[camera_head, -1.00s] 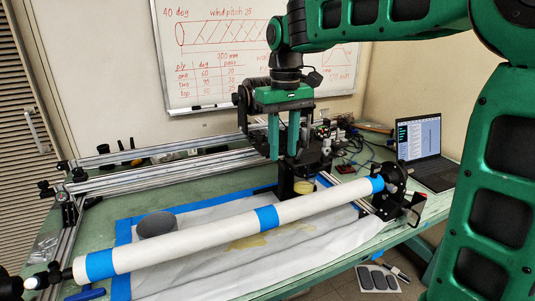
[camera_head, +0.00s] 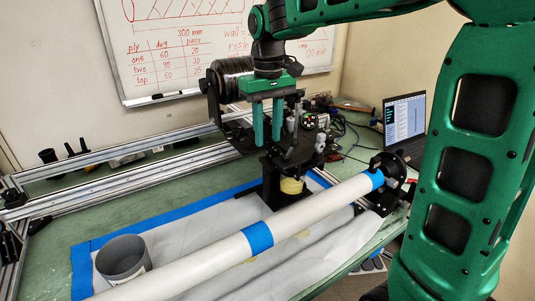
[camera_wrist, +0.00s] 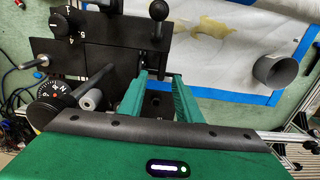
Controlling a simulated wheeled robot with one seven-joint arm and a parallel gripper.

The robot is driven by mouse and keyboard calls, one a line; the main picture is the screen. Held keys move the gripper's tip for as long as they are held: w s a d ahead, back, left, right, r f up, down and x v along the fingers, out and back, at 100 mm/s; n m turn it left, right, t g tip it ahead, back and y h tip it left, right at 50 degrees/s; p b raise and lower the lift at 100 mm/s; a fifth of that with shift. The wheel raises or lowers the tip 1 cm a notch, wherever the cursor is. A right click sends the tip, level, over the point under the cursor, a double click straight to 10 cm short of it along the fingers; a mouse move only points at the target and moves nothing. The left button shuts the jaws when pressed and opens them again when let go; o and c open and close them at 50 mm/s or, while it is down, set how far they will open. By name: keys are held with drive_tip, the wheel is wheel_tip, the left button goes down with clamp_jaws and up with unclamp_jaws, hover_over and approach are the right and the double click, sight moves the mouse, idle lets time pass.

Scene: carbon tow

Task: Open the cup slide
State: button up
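My gripper (camera_head: 267,142) points down over the black carriage (camera_head: 240,137). Its two green fingers are apart with nothing between them; the wrist view also shows the gap (camera_wrist: 160,110). I cannot tell which part is the cup slide. In the wrist view a black plate (camera_wrist: 100,50) carries a black ball-ended lever (camera_wrist: 157,25) and numbered dials (camera_wrist: 66,22), just beyond the fingers. Whether the fingertips touch any part cannot be told.
A long white tube with blue bands (camera_head: 205,262) crosses in front of the carriage. A grey open cup (camera_head: 122,258) stands on the white sheet at left. Metal rails (camera_head: 120,176) run behind. A laptop (camera_head: 404,122) and cables are at right.

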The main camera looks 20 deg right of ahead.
sight(266, 161)
drive_tip(key=f, duration=0.7)
drive_tip(key=shift+a, duration=0.25)
drive_tip(key=shift+c, duration=0.3)
